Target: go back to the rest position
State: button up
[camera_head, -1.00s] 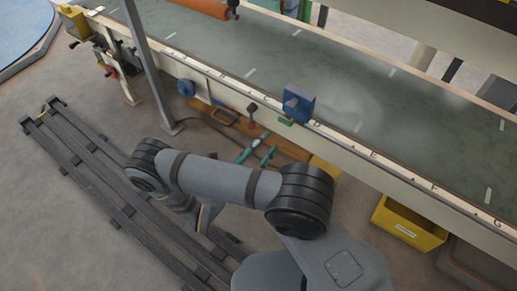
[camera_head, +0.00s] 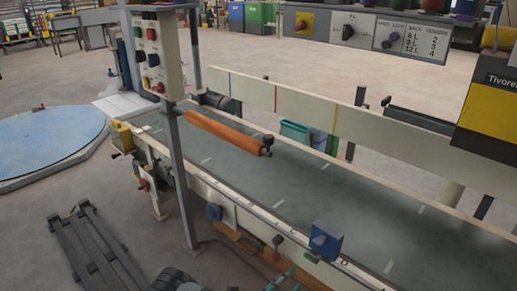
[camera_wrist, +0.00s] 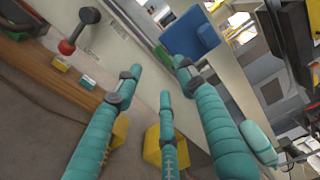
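My gripper (camera_wrist: 158,75) has teal fingers that stand apart in the wrist view, with nothing held between them. In the head view only a bit of teal (camera_head: 280,280) shows at the bottom edge, and most of my arm is out of the picture. The gripper is beside the near side of the conveyor (camera_head: 340,215), close to a blue box (camera_head: 325,240) on its rail. The blue box also shows past the fingertips in the wrist view (camera_wrist: 190,35).
An orange roller (camera_head: 225,132) spans the belt. A post with a control panel (camera_head: 150,55) rises at the conveyor's near side. A dark slatted rack (camera_head: 95,250) lies on the floor at lower left, and a blue round platform (camera_head: 45,140) is beyond it.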

aim_at(308, 259)
jog(key=x, duration=0.9)
jog(key=shift+w+d, duration=0.2)
jog(key=shift+d, duration=0.1)
jog(key=shift+a, duration=0.1)
